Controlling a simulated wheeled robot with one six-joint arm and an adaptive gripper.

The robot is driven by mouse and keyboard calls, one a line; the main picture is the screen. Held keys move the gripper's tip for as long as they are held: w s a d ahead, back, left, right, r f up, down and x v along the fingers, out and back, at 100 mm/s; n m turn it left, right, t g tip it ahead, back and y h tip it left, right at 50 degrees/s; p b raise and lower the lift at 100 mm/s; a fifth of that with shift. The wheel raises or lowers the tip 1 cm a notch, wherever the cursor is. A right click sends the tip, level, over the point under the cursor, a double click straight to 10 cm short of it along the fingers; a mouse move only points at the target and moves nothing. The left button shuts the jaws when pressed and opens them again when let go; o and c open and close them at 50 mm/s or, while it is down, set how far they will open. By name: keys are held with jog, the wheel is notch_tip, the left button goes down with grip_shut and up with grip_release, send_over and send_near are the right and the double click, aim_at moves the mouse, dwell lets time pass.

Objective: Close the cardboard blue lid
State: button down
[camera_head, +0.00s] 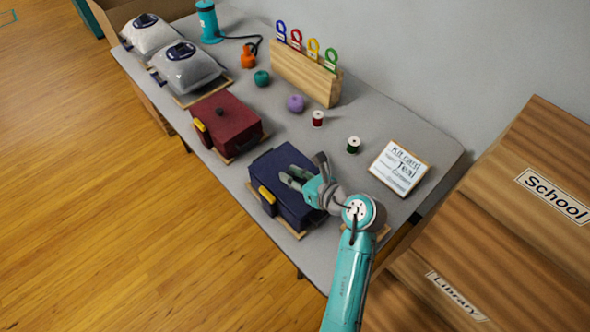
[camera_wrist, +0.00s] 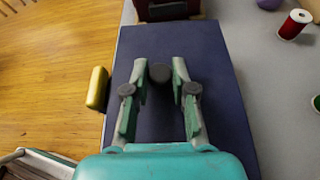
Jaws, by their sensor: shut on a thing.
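The blue cardboard lid (camera_head: 274,165) lies over the blue box (camera_head: 265,203) on the grey table, and it fills the middle of the wrist view (camera_wrist: 205,65). It looks about level with the box; I cannot tell whether a small gap is left under it. A dark round knob (camera_wrist: 160,73) stands up from the lid. My gripper (camera_head: 290,178) is over the lid, with its two fingers (camera_wrist: 159,78) on either side of the knob, shut on it. A yellow latch (camera_head: 267,195) is on the box's front side, also in the wrist view (camera_wrist: 97,88).
A closed red box (camera_head: 224,122) stands beyond the blue one. Thread spools (camera_head: 353,145), yarn balls (camera_head: 296,103) and a wooden rack (camera_head: 305,75) are toward the wall. A sign (camera_head: 400,167) lies to the right. Grey bags (camera_head: 187,67) sit at the far end.

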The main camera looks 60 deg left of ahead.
jog(key=shift+s+f, duration=0.15)
jog(key=shift+f, duration=0.25)
jog(key=c, duration=1)
grip_release()
jog(key=shift+o, duration=0.2)
jog(key=shift+d, duration=0.1)
jog(key=v, duration=1.2)
